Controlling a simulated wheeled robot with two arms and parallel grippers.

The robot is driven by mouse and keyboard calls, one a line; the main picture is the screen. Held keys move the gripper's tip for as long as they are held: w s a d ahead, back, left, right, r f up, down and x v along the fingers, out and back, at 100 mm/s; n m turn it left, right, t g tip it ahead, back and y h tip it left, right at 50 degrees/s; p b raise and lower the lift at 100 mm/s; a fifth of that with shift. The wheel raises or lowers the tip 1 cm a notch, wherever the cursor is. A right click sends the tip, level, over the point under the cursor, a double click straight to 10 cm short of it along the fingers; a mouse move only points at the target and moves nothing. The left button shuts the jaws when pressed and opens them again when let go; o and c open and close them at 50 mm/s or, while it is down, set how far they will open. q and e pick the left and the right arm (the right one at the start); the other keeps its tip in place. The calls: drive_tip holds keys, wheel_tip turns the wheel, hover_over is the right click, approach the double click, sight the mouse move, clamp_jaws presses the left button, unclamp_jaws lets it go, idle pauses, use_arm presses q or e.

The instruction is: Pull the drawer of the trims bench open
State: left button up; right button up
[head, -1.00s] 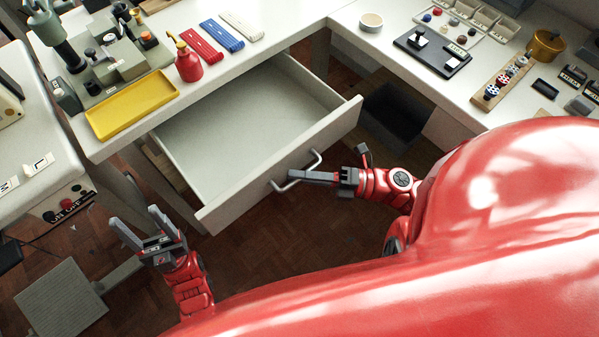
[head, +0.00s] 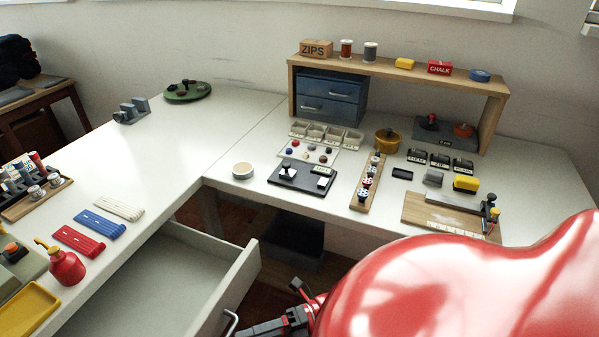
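The drawer (head: 222,290) of the left-hand bench (head: 150,190) is pulled out, and its pale empty interior shows. Its metal handle (head: 234,320) is on the front panel, partly cut off by the bottom edge of the head view. My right gripper (head: 246,332) is at the handle, at the bottom edge. Its fingertips overlap the handle, but whether they are closed on it is hard to see. My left gripper is out of the view.
Zip strips (head: 78,240), a red bottle (head: 66,266) and a yellow tray (head: 28,308) stand on the bench left of the drawer. The right bench (head: 235,195) holds a shelf (head: 400,72) and many small parts. A dark bin (head: 290,240) is below it.

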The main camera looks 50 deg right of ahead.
drive_tip(key=b+v, duration=1)
drive_tip(key=v, duration=0.2)
idle(0.5)
